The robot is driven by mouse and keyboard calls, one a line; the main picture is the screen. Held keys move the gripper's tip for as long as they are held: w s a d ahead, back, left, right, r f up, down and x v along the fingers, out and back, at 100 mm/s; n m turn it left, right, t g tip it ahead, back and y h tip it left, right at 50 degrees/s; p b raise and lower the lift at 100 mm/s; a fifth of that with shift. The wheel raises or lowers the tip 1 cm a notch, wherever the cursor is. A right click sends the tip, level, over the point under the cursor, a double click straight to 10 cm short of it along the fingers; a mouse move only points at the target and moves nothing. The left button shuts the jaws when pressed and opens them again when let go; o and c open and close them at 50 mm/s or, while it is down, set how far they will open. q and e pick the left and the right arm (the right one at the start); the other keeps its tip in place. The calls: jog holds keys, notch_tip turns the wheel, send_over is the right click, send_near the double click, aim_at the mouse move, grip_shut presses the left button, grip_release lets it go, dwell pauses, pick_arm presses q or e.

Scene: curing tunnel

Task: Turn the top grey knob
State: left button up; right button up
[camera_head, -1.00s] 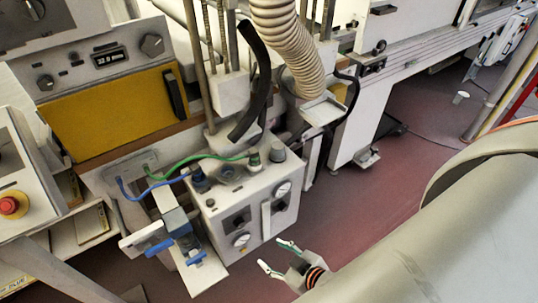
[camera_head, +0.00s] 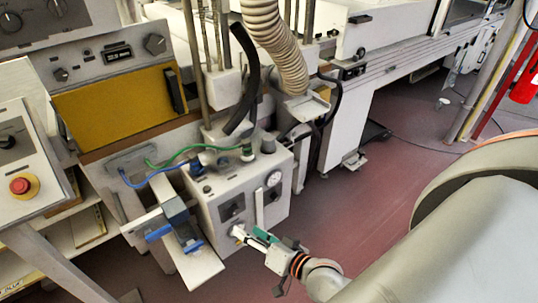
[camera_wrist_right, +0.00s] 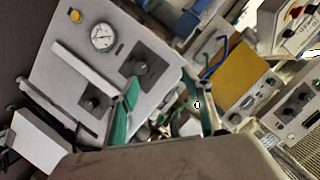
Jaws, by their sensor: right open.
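A grey cylindrical knob (camera_head: 267,143) stands on top of the pale control box (camera_head: 283,200), at its back right corner. The box front carries dark knobs on dark plates, one at the upper left (camera_head: 231,208). In the right wrist view, two such dark knobs show, an upper one (camera_wrist_right: 140,62) and a lower one (camera_wrist_right: 92,98). My right gripper (camera_head: 253,237) is open and empty, with green-padded fingers in front of the lower part of the box front. Contact with the box cannot be told. The left gripper is out of view.
A gauge (camera_head: 274,179) and a pale upright bar (camera_head: 259,208) are on the box front. A blue clamp (camera_head: 174,213) and shelf jut out at the left. A green hose (camera_head: 190,150) and ribbed duct (camera_head: 275,45) are near the top. Red floor (camera_head: 345,215) is clear to the right.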

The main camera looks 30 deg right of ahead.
jog(key=w+d+r+m+t+h+b, duration=0.1)
jog(key=w+d+r+m+t+b, duration=0.15)
jog(key=w+d+r+m, duration=0.35)
jog(key=m+h+b, duration=0.3)
jog(key=m+h, duration=0.5)
jog(key=m, duration=1.8)
send_near(270, 144)
jog(key=x, duration=0.3)
jog(key=shift+w+a+t, duration=0.15)
jog(key=shift+w+t, duration=0.1)
jog(key=shift+w, duration=0.1)
jog(key=shift+w+d+f+m, duration=0.15)
jog(key=shift+d+m, duration=0.1)
jog(key=shift+m, duration=0.45)
jog(key=shift+w+d, duration=0.15)
jog(key=shift+w+d+m, duration=0.1)
jog(key=shift+w+m, duration=0.2)
jog(key=shift+w, duration=0.05)
jog(key=x, duration=0.7)
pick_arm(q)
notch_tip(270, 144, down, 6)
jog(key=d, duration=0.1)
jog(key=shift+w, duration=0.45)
